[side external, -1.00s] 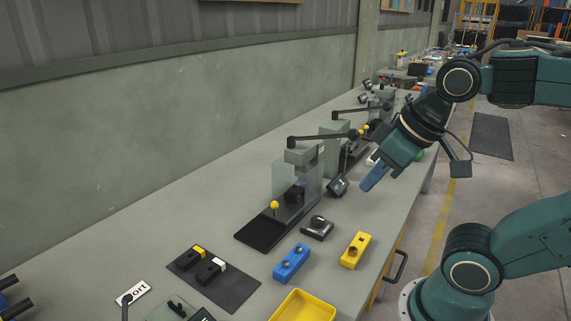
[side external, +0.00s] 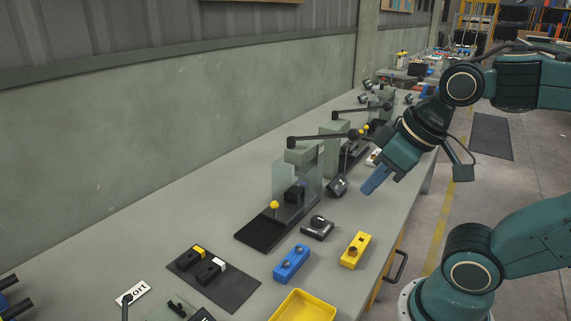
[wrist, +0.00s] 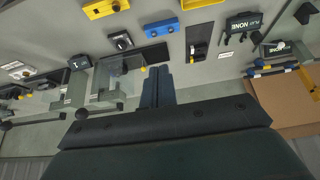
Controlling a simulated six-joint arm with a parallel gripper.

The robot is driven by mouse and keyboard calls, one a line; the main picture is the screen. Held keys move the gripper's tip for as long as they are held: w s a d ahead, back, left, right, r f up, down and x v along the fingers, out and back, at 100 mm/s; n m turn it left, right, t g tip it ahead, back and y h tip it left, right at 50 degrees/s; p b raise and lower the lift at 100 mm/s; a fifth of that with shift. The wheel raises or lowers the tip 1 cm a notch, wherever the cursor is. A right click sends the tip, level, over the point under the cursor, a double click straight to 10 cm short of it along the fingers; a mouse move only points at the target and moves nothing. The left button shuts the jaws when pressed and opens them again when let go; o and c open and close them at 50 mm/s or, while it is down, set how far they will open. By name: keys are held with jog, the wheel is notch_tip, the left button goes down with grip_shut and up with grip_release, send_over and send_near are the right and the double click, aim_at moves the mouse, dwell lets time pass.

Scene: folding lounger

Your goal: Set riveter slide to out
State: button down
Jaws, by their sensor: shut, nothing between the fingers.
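The nearest press-like riveter (side external: 308,160) stands on the bench, with a long black lever on top and a clear guard. Its black slide (side external: 262,232) with a yellow knob (side external: 274,205) extends from the front of the machine. In the wrist view the slide (wrist: 154,54) and yellow knob (wrist: 144,70) are close beside the fingers in the picture. My gripper (side external: 368,190) has blue fingers closed together, empty, above the bench to the right of the riveter and apart from it. It also shows in the wrist view (wrist: 157,72).
A black device (side external: 318,228), a blue block (side external: 291,263), a yellow block (side external: 355,250) and a yellow tray (side external: 303,307) lie in front. A dark mat (side external: 233,289) carries two small black parts. More similar machines stand behind the riveter.

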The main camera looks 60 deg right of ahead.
jog(key=c, duration=1.3)
grip_release()
jog(key=shift+w+r, duration=0.1)
jog(key=shift+w, duration=0.05)
jog(key=w+d+r+m+g, duration=0.15)
jog(key=w+m, duration=0.25)
jog(key=w, duration=0.4)
jog(key=w+d+r+m+g, duration=0.1)
jog(key=w+d+m+g, duration=0.2)
jog(key=w, duration=0.5)
jog(key=shift+w+d+f+m+g, duration=0.55)
jog(key=shift+w+d+f+m, duration=0.35)
jog(key=shift+w+f+m, duration=0.95)
jog(key=shift+w+d+f+m+g, duration=0.55)
jog(key=shift+w+d+f+m, duration=0.45)
jog(key=shift+w+f, duration=1.65)
jog(key=shift+w+d+f+m+g, duration=0.65)
jog(key=shift+w+f+m, duration=0.9)
jog(key=shift+w, duration=1.4)
jog(key=shift+d+f, duration=0.1)
